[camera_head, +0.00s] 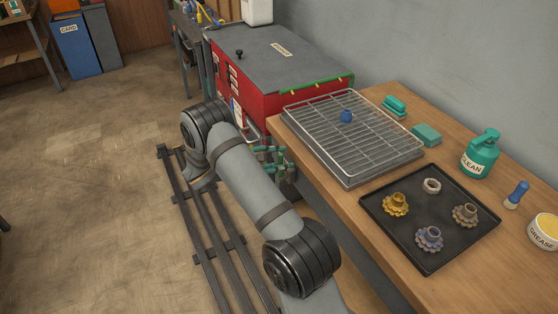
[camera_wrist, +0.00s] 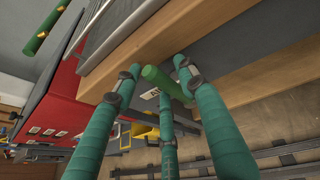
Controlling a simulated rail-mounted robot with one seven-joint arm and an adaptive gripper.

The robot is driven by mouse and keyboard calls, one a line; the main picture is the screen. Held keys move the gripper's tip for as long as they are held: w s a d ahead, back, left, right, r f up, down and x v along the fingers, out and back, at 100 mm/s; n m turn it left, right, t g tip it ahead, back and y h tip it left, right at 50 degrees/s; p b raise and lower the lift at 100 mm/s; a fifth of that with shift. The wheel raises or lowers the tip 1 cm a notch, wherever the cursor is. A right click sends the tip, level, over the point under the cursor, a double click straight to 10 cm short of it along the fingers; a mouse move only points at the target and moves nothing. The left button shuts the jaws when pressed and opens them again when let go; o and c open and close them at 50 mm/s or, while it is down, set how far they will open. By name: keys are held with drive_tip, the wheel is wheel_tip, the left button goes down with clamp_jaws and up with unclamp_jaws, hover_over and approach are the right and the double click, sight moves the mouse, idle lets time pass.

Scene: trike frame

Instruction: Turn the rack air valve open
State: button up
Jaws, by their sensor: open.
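In the wrist view, a short green cylinder (camera_wrist: 160,78), which looks like the valve's handle, sticks out under the wooden bench edge. A small pale label lies beside it. My gripper (camera_wrist: 157,72) has teal fingers spread around the cylinder, one on each side and one below. The fingers look open; I cannot tell whether any touches it. In the head view, my gripper (camera_head: 270,160) is low beside the bench's near-left corner, partly hidden by my arm. The valve cannot be made out there.
The wooden bench (camera_head: 375,243) carries a wire rack (camera_head: 350,148) and a dark tray (camera_head: 393,235) with several gears. A red cabinet (camera_head: 262,107) stands next to the bench, close to my gripper. Open floor (camera_head: 90,180) lies to the left.

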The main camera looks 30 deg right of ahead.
drive_tip(key=shift+a, duration=0.1)
drive_tip(key=v, duration=1.1)
drive_tip(key=shift+a+r, duration=0.25)
drive_tip(key=shift+a, duration=0.1)
drive_tip(key=x, duration=1.2)
drive_tip(key=shift+a+f, duration=0.1)
drive_tip(key=shift+f, duration=0.05)
drive_tip(key=shift+s, duration=0.1)
